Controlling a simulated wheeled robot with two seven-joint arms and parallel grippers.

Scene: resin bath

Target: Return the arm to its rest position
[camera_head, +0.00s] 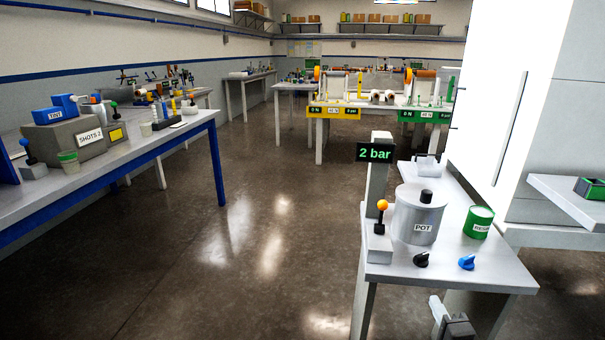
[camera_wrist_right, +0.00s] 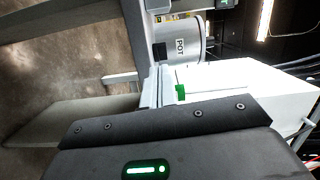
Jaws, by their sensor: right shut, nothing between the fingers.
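My right gripper (camera_head: 437,306) shows at the bottom edge of the head view, low beside the front of the pot bench (camera_head: 455,275). It is shut and empty, apart from everything on the bench. In the right wrist view the dark wrist housing fills the lower part. The grey pot (camera_head: 418,215) with its black knob stands on the bench; it also shows sideways in the wrist view (camera_wrist_right: 178,38). My left gripper is not in view.
On the bench are an orange-knobbed lever (camera_head: 380,228), a green-labelled can (camera_head: 478,222), a black knob (camera_head: 421,260) and a blue knob (camera_head: 467,263). A "2 bar" display (camera_head: 376,153) stands behind. A blue-legged table (camera_head: 160,140) is at left. The floor between (camera_head: 240,230) is clear.

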